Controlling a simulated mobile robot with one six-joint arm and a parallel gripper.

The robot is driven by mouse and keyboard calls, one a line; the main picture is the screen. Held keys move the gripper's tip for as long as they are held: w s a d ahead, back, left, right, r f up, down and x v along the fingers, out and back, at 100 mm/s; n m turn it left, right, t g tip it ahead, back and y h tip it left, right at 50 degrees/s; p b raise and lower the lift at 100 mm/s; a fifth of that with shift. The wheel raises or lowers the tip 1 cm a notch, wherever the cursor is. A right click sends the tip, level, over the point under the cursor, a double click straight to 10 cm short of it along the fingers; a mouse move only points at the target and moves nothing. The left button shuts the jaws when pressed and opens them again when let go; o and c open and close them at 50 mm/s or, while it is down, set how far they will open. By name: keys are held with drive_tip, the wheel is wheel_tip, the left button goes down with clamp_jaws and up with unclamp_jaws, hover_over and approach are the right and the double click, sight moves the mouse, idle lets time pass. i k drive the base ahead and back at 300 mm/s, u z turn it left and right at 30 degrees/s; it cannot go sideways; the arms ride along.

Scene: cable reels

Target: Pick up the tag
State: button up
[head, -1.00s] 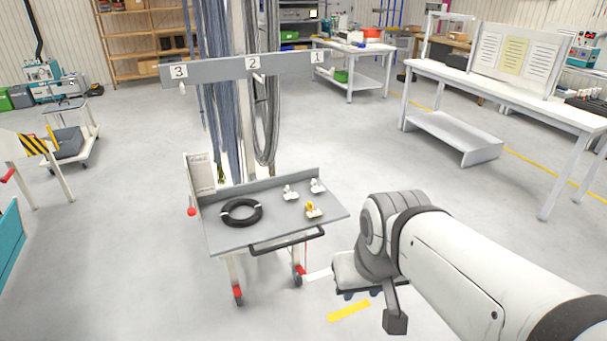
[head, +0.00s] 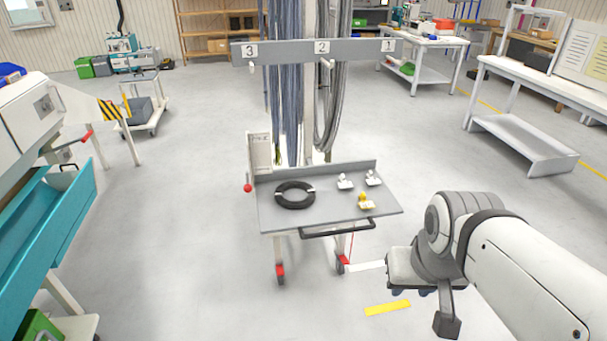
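Three small pieces that look like tags lie on the grey cart top (head: 330,215). One has a yellow knob, the yellow-topped tag (head: 366,203), near the front right. Two white ones, a left white tag (head: 345,183) and a right white tag (head: 373,178), lie behind it. Which is the task's tag I cannot tell. My arm reaches in from the lower right. My gripper (head: 412,290) appears at its end, low and to the right of the cart, apart from the tags. Its fingers are mostly hidden behind the wrist, so its opening does not show.
A black cable coil (head: 295,195) lies on the cart's left side. A black handle (head: 338,231) runs along its front. Cables hang behind from a numbered rail (head: 290,51). A teal-trayed machine (head: 45,225) stands left, a white bench (head: 540,90) right. Floor between is open.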

sight(371, 181)
drive_tip(key=z, duration=1.5)
drive_tip(key=i, duration=3.35)
drive_tip(key=z, duration=0.35)
drive_tip(key=k, duration=0.1)
drive_tip(key=u, duration=3.1)
